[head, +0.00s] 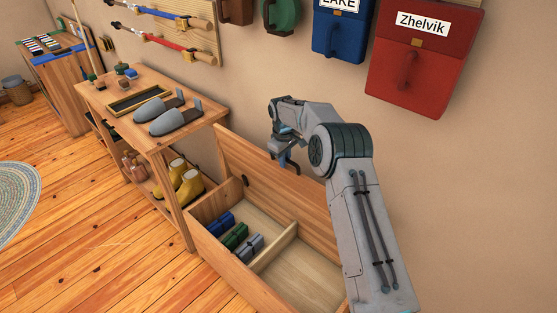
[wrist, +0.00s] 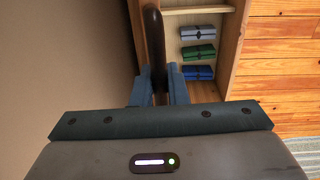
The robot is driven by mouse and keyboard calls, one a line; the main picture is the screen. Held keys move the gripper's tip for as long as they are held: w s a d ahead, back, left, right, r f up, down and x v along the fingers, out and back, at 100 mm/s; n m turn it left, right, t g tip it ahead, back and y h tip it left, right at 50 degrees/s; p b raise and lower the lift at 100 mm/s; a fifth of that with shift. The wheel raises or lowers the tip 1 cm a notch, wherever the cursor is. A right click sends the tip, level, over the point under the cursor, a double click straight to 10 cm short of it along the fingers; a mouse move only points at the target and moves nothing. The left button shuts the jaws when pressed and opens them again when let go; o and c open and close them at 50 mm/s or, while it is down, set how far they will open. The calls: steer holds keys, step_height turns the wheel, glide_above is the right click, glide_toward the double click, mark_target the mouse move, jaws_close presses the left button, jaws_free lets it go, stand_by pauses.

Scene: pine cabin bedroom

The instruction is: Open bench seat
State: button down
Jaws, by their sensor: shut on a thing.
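The wooden bench (head: 208,250) stands against the wall, with its hinged seat (head: 235,160) raised steeply and the box below it open. The inside shows a pale floor and a divider (head: 276,247). My gripper (head: 288,160) is at the raised seat, near its upper edge. In the wrist view my gripper (wrist: 158,92) is shut on a dark handle (wrist: 153,40) along the seat's edge. The seat also shows there as a narrow wooden strip. My arm hides the right end of the bench and part of the seat in the head view.
Blue, green and grey-blue bundles (head: 236,236) lie in the box's left compartment. A wooden shelf (head: 214,113) with grey slippers and yellow boots stands close on the left. A red bag (head: 425,65) and blue bag (head: 342,30) hang above. Floor is free at front left.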

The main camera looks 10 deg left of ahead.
steer(key=shift+w+d+r, duration=0.15)
steer(key=shift+w+d, duration=0.15)
steer(key=shift+w, duration=0.25)
steer(key=c, duration=1.5)
jaws_free()
steer(key=shift+d, duration=0.1)
steer(key=shift+s+a+r, duration=0.1)
steer(key=shift+s+r, duration=0.05)
steer(key=shift+r, duration=2.1)
steer(key=shift+s+a+r, duration=0.1)
steer(key=shift+r, duration=2.2)
steer(key=shift+s+a+r, duration=0.1)
steer(key=shift+s+r, duration=0.05)
steer(key=shift+r, duration=2.1)
